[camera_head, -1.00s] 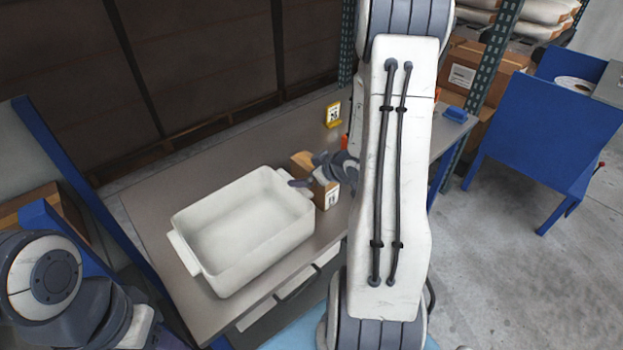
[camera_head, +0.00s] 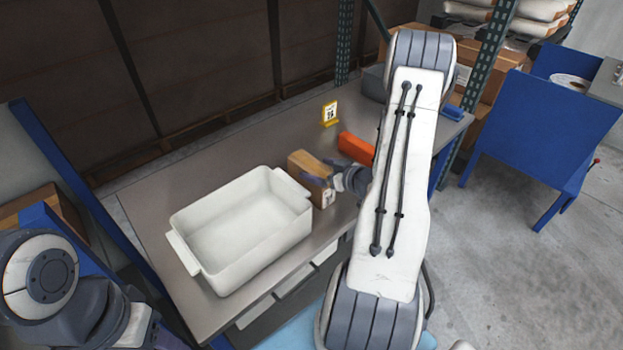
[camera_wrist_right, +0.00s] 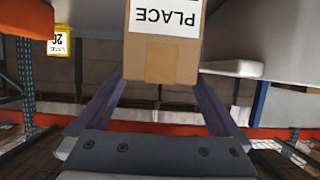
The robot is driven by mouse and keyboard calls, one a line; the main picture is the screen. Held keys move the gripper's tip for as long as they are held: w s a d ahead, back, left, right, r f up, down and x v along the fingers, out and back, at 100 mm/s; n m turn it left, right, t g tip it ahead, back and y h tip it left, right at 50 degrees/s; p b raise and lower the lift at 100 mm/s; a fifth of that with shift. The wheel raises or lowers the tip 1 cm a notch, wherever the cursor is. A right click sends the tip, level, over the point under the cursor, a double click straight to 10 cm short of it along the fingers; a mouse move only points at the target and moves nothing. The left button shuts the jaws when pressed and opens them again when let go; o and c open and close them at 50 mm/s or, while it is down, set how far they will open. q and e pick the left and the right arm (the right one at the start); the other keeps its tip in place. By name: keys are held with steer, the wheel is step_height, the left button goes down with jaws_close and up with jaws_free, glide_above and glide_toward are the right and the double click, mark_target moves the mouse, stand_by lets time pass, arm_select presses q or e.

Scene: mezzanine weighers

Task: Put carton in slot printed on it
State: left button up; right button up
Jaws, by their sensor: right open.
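The brown carton (camera_head: 308,172) stands on the grey table just right of the white tub. In the right wrist view the carton (camera_wrist_right: 160,62) shows a white label with the upside-down word PLACE; the rest of the print is cut off. My right gripper (camera_head: 318,170) is at the carton's right side. In the wrist view its open fingers (camera_wrist_right: 160,82) stand on either side of the carton's lower end, with no clear grip. A yellow lane sign (camera_head: 330,114) stands at the table's back and also shows in the wrist view (camera_wrist_right: 61,38). My left gripper is out of view.
The white tub (camera_head: 180,222) takes up the table's middle left. An orange block (camera_head: 356,148) lies behind my right wrist. A blue item (camera_head: 453,113) is at the table's right end. A blue cart (camera_head: 545,125) stands on the floor at right. The table's back left is bare.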

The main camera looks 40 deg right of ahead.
mark_target(314, 166)
steer(key=x, duration=0.3)
steer(key=shift+w+f, duration=0.2)
steer(key=shift+w, duration=0.1)
steer(key=shift+d, duration=0.1)
jaws_close()
steer(key=shift+r, duration=0.1)
steer(key=shift+r, duration=0.1)
